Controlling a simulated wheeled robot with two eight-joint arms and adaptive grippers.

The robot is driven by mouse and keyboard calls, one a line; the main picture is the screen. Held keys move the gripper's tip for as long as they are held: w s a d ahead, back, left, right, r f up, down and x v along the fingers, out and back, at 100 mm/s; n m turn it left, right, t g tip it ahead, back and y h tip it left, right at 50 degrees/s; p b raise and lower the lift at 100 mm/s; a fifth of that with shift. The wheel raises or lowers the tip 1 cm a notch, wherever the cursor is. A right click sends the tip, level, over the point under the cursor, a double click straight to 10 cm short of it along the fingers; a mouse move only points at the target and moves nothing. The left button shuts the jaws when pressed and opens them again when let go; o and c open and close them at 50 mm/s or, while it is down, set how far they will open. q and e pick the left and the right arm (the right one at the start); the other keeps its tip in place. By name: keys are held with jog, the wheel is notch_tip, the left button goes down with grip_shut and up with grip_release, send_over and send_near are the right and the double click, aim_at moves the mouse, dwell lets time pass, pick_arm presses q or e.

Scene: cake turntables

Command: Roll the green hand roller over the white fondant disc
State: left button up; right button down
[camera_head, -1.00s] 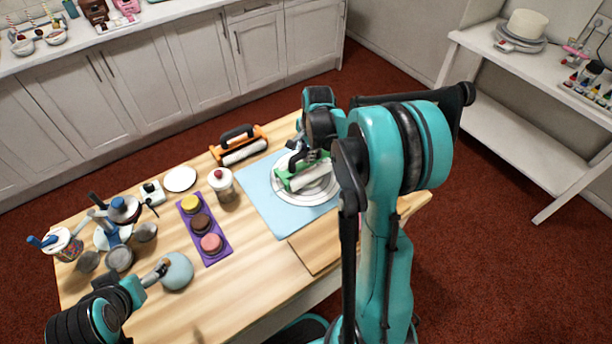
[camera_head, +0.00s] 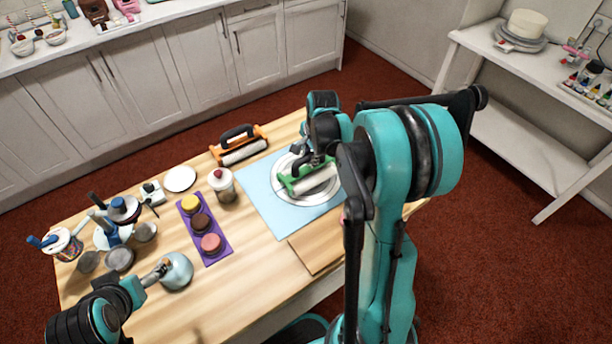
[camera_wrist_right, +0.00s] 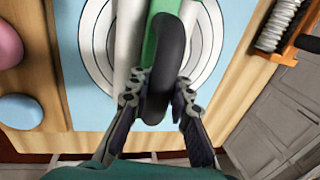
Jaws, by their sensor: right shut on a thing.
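The green hand roller (camera_head: 290,184) has a white cylinder and a black handle. It lies across the white fondant disc (camera_head: 304,196), which is on a light blue mat (camera_head: 262,192). My right gripper (camera_head: 317,160) is shut on the handle from above. In the right wrist view, the fingers (camera_wrist_right: 160,98) close on both sides of the black handle (camera_wrist_right: 167,55). The white cylinder (camera_wrist_right: 128,40) lies beside the green frame, and pale rings of the disc area show around it. Roller and arm hide part of the disc. My left arm shows at lower left; its fingers are not clear.
An orange roller (camera_head: 240,148) stands behind the mat. A jar (camera_head: 222,186), a purple tray (camera_head: 214,244) of coloured discs and several small tools are to the left. A wooden board (camera_head: 312,254) lies in front of the mat. The front middle of the table is fairly clear.

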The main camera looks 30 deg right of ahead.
jog(key=shift+w, duration=0.1)
dwell(0.3)
jog(key=shift+w+f, duration=0.1)
jog(key=shift+w, duration=0.65)
jog(key=shift+w+a, duration=0.15)
jog(key=shift+w, duration=0.5)
